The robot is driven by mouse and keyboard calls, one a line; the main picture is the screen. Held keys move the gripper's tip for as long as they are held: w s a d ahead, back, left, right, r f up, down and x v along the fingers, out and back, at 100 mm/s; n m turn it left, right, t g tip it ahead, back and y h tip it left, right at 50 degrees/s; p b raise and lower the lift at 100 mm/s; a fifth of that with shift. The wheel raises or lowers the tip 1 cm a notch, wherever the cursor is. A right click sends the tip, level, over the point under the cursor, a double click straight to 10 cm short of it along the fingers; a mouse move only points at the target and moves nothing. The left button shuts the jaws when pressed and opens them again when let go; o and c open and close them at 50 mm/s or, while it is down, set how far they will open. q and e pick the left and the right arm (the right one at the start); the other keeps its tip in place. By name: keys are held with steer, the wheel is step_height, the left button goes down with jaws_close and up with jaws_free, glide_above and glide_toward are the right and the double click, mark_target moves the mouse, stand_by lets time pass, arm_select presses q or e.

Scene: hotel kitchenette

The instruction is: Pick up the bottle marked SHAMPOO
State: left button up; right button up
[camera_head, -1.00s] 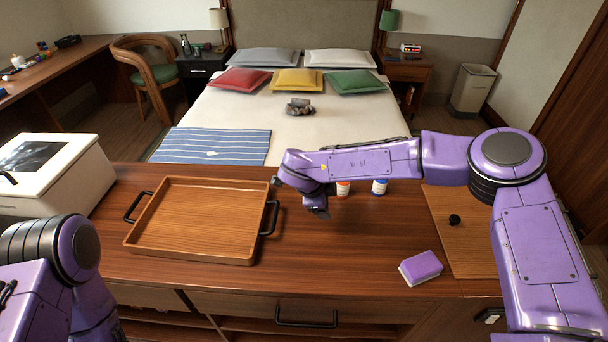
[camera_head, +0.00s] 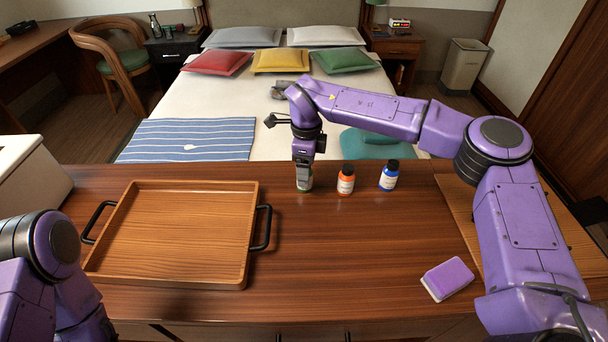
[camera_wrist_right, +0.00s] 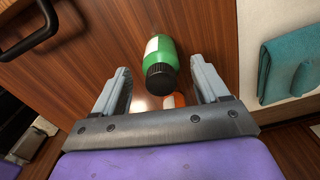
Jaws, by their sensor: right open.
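A green bottle with a black cap and a white label (camera_wrist_right: 163,52) stands on the wooden counter. In the head view it is mostly hidden by my right gripper (camera_head: 304,178), with a green strip showing. In the right wrist view the open fingers (camera_wrist_right: 162,84) lie on either side of the bottle's line, with clear gaps to it. An orange bottle (camera_head: 346,180) and a blue bottle (camera_head: 389,176) stand to its right, both black-capped. The orange one shows partly behind the green cap in the wrist view (camera_wrist_right: 172,100). Label words are too small to read. My left gripper is out of view.
A wooden tray (camera_head: 247,283) with black handles lies on the left of the counter (camera_head: 350,255). A purple-and-white sponge (camera_head: 448,279) lies at the front right, near a wooden board (camera_head: 457,213). The counter between tray and sponge is clear.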

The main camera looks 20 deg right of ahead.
step_height(320, 180, down, 4)
steer(key=shift+w+f+p, duration=0.1)
steer(key=shift+f+p, duration=0.05)
steer(key=shift+p, duration=0.15)
steer(key=c, duration=1.2)
steer(key=shift+o, duration=0.2)
